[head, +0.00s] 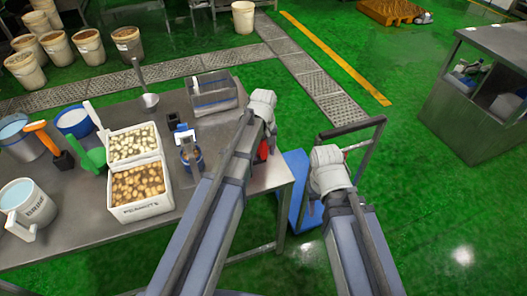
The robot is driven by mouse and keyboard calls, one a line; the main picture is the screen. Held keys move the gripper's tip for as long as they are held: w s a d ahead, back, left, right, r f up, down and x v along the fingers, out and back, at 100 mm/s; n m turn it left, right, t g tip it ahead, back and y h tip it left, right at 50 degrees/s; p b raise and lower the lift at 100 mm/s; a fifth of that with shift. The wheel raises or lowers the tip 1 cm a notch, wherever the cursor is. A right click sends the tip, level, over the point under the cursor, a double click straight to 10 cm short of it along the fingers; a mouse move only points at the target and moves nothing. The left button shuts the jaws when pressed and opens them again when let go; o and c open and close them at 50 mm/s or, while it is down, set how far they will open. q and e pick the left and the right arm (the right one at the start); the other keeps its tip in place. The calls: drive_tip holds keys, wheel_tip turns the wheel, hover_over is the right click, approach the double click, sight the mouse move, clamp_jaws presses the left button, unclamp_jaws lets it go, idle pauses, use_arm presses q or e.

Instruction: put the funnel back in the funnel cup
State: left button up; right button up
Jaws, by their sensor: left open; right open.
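My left gripper (264,112) is over the right end of the steel table (120,240), its arm coming up from the bottom. My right gripper (327,172) is off the table's right side, in front of a blue cart. Both are open; their fingertips are mostly hidden. I cannot tell whether these are the funnel cup and funnel. A red item (262,151) shows partly behind my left arm.
A grey bin (214,92) and a ladle (150,99) stand at the back. The blue cart (297,165) is beside the table.

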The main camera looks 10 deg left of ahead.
use_arm(q)
drive_tip(key=shift+r, duration=0.15)
wheel_tip(320, 180, up, 8)
drive_tip(key=p, duration=0.8)
drive_tip(key=shift+f, duration=0.2)
drive_tip(key=s+d+m, duration=0.4)
drive_tip(key=s+m, duration=0.1)
drive_tip(key=s, duration=0.4)
drive_tip(key=s+d+m+y, duration=0.1)
drive_tip(key=s+d+m, duration=0.4)
drive_tip(key=s, duration=0.4)
drive_tip(key=shift+m, duration=0.3)
drive_tip(key=shift+d, duration=0.1)
